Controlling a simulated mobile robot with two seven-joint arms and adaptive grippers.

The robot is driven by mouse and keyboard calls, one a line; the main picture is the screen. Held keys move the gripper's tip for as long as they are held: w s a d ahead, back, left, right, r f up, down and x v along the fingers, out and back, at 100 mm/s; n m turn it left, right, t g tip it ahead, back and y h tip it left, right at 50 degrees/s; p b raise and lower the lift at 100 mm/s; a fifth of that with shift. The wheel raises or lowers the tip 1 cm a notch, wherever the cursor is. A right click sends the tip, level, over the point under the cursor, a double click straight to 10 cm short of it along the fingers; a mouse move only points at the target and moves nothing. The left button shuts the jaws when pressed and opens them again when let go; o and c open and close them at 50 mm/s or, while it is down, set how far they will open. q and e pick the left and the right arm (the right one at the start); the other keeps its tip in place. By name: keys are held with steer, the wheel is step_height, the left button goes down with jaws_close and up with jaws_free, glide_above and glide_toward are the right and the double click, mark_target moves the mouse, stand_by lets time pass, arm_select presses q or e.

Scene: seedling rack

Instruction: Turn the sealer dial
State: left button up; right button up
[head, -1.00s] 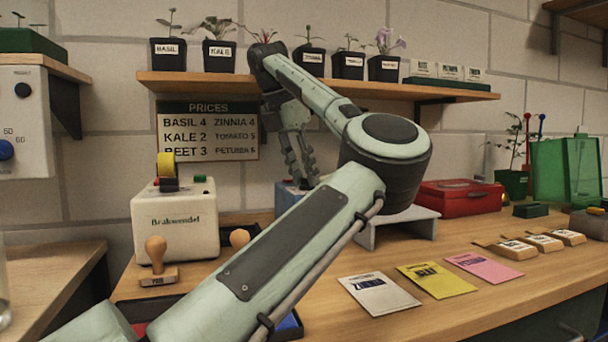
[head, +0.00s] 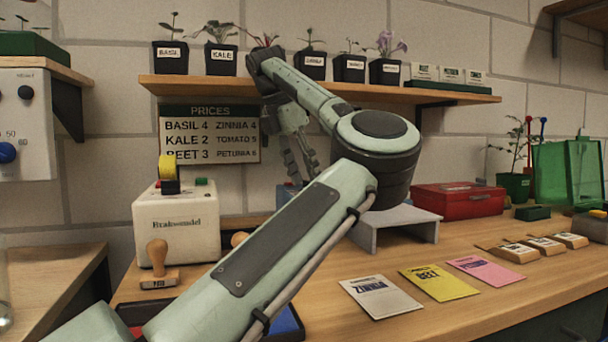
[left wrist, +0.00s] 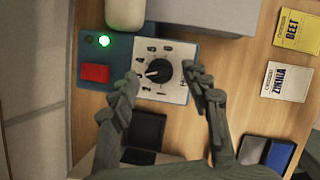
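The sealer dial (left wrist: 159,71) is a round black knob with a white pointer on a white numbered plate (left wrist: 172,95) in the left wrist view. The plate is on the blue sealer (left wrist: 88,52), which also carries a lit green lamp (left wrist: 104,41) and a red button (left wrist: 95,73). My left gripper (left wrist: 160,78) is open, its fingertips on either side of the dial with visible gaps. In the head view my left gripper (head: 300,165) points down at the sealer (head: 286,197), which is mostly hidden behind my arm. My right gripper is not in view.
A cream machine (head: 178,225) and a wooden stamp (head: 158,265) stand left of the sealer. A grey stand (head: 400,220) and a red box (head: 457,200) are to its right. The plant shelf (head: 350,92) hangs above. Seed packets (head: 380,297) lie in front.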

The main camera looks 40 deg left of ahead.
arm_select(q)
steer(key=v, duration=0.2)
steer(key=shift+s+r, duration=0.15)
steer(key=shift+r, duration=0.2)
steer(key=s+a, duration=0.1)
steer(key=s, duration=1.1)
steer(key=shift+a, duration=0.3)
steer(key=shift+r, duration=0.1)
